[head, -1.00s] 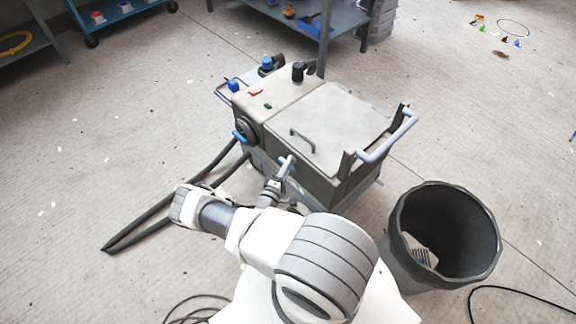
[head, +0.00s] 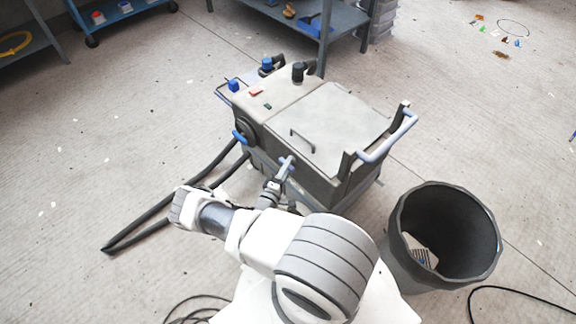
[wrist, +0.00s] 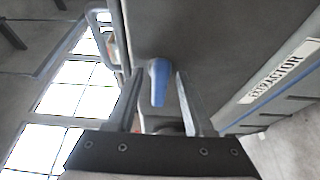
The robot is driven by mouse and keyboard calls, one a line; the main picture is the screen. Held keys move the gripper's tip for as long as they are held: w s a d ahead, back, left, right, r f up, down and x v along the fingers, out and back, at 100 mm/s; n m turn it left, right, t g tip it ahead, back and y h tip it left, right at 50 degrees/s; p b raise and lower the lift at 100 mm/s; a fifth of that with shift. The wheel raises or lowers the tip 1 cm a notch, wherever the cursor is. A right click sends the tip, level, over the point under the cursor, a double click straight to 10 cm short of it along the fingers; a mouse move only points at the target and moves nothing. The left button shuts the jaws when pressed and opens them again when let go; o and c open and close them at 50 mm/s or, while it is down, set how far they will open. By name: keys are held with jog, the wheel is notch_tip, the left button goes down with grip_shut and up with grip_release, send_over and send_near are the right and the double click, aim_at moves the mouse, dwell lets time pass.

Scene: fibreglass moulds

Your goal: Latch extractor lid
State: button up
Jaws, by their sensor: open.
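The extractor (head: 300,120) is a grey box on the floor in the head view. Its flat lid (head: 330,125), with a dark handle (head: 302,141), lies flat on top and looks closed. A light blue-grey latch lever (head: 287,164) sits on its near side. In the wrist view the blue latch lever (wrist: 159,82) stands between the fingers of my gripper (wrist: 160,95), which are open on either side of it with a visible gap. Whether the latch is engaged cannot be told. The wrist view also shows the extractor's label side (wrist: 285,75).
A dark bin (head: 447,240) stands close at the right of the extractor. A push handle (head: 390,140) rises at its right end. A black hose (head: 180,195) runs out to the left on the floor. Shelves (head: 330,25) stand behind. The floor at left is clear.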

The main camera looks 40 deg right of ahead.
jog(key=p+v, duration=0.2)
jog(key=v, duration=1.5)
jog(key=shift+w, duration=0.1)
jog(key=w+a+r+m+g+y, duration=0.2)
jog(key=r+g, duration=0.2)
jog(key=r, duration=0.6)
jog(key=w+a+r+m+g+y, duration=0.2)
jog(key=a+r+m+g, duration=0.1)
jog(key=r, duration=0.7)
jog(key=w+a+r+m+g+y, duration=0.2)
jog(key=w+r+g, duration=0.15)
jog(key=r, duration=0.65)
jog(key=s+a+r+n+t+y, duration=0.1)
jog(key=s+r+t+y, duration=0.2)
jog(key=s+r, duration=0.45)
jog(key=s+a+r+t+y, duration=0.2)
jog(key=s+r+y, duration=0.25)
jog(key=r, duration=0.65)
jog(key=s+a+r+n+t+y, duration=0.1)
jog(key=s+r+t+y, duration=0.2)
jog(key=s+r, duration=0.5)
notch_tip(320, 180, up, 17)
jog(key=w+p, duration=0.1)
jog(key=p, duration=1.4)
jog(key=shift+w, duration=0.35)
jog(key=shift+a+f+h, duration=0.1)
jog(key=shift+a+h, duration=0.05)
jog(key=shift+h, duration=0.1)
